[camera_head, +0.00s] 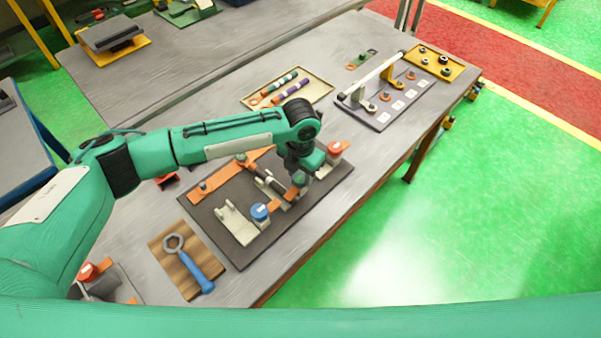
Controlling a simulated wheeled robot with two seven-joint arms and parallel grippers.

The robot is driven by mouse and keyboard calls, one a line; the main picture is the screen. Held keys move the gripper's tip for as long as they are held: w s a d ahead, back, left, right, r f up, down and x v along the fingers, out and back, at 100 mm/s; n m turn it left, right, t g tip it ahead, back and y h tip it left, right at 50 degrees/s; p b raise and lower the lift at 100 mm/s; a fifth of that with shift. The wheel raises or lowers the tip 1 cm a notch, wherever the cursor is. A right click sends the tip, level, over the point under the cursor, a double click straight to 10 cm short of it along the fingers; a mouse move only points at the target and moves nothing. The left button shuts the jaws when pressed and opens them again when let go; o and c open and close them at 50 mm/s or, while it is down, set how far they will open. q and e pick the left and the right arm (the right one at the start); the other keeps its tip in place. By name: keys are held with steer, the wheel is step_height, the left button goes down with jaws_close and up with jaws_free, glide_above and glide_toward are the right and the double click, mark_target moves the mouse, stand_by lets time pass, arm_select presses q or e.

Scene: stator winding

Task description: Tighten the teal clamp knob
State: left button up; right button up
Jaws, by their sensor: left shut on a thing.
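My left arm reaches in from the left, and its left gripper (302,170) points down over the right part of the dark fixture board (232,246). The gripper is shut on the teal clamp knob (299,180), which is small here and mostly hidden by the gripper. A blue round knob (260,211) stands on a pale clamp block (238,228) nearer the front of the board. An orange bar (215,181) and a dark shaft-like part lie behind them. My right gripper is not in view.
A wooden board with a blue-handled ring wrench (199,279) lies at the front left. A tray (318,85) with coloured rods stands behind the fixture. A rack with a white bar (378,74) stands at the back right. The table edge is close on the right.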

mark_target(300, 177)
arm_select(q)
steer(key=shift+w+r+m, duration=0.2)
steer(key=shift+r+m, duration=0.05)
steer(key=shift+m, duration=0.05)
steer(key=o, duration=0.7)
steer(key=shift+c, duration=0.2)
steer(key=o, duration=0.3)
steer(key=shift+s, duration=0.1)
steer(key=shift+s+f, duration=0.1)
steer(key=shift+r+b, duration=0.3)
steer(key=shift+r, duration=0.1)
step_height(300, 177, up, 13)
steer(key=b, duration=0.3)
